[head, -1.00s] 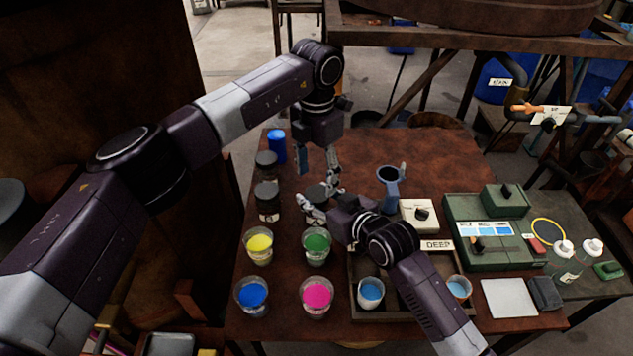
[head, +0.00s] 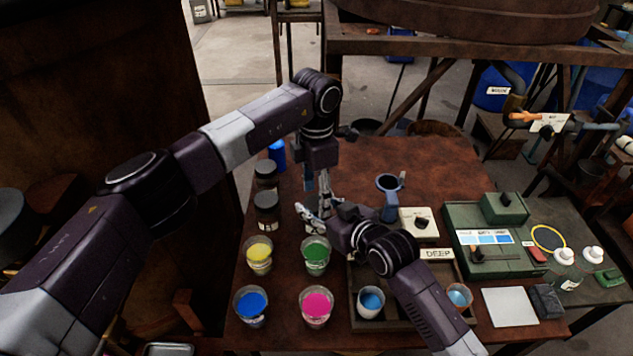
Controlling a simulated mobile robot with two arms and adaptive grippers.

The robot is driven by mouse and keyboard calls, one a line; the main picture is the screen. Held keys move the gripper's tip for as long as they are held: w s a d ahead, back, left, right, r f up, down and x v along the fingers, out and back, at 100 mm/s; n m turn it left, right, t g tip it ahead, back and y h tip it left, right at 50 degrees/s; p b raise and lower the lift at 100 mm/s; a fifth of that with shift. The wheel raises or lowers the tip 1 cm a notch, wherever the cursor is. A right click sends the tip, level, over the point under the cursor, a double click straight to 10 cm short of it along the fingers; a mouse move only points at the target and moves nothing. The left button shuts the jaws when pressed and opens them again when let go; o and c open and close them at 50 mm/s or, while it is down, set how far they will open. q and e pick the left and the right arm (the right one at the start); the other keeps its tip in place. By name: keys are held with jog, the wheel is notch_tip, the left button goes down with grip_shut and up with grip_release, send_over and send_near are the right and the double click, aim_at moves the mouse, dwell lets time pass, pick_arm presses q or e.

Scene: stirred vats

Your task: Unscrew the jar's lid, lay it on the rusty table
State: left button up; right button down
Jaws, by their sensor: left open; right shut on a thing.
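My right gripper (head: 308,218) reaches in low from the right, over the rusty table (head: 445,165). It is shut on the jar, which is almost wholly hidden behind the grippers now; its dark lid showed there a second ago. My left gripper (head: 317,190) points straight down from above, open, with its fingers right over the same spot. I cannot tell whether its fingertips touch the lid. Two other dark lidded jars, a near one (head: 266,210) and a far one (head: 266,174), stand upright to the left of the grippers.
Cups of yellow (head: 259,255), green (head: 316,254), blue (head: 250,305) and pink (head: 316,305) paint stand in front. A blue-grey mug (head: 389,193) and a white switch box (head: 418,222) are to the right. The table's back right is bare. A dark tray (head: 403,312) lies under my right arm.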

pick_arm(q)
jog(key=shift+f, duration=0.55)
pick_arm(e)
jog(key=shift+f, duration=0.1)
pick_arm(q)
jog(key=c, duration=1.2)
jog(key=n, duration=0.4)
jog(key=shift+n, duration=0.3)
jog(key=shift+w+a, duration=0.1)
jog(key=shift+w, duration=0.05)
jog(key=o, duration=1.3)
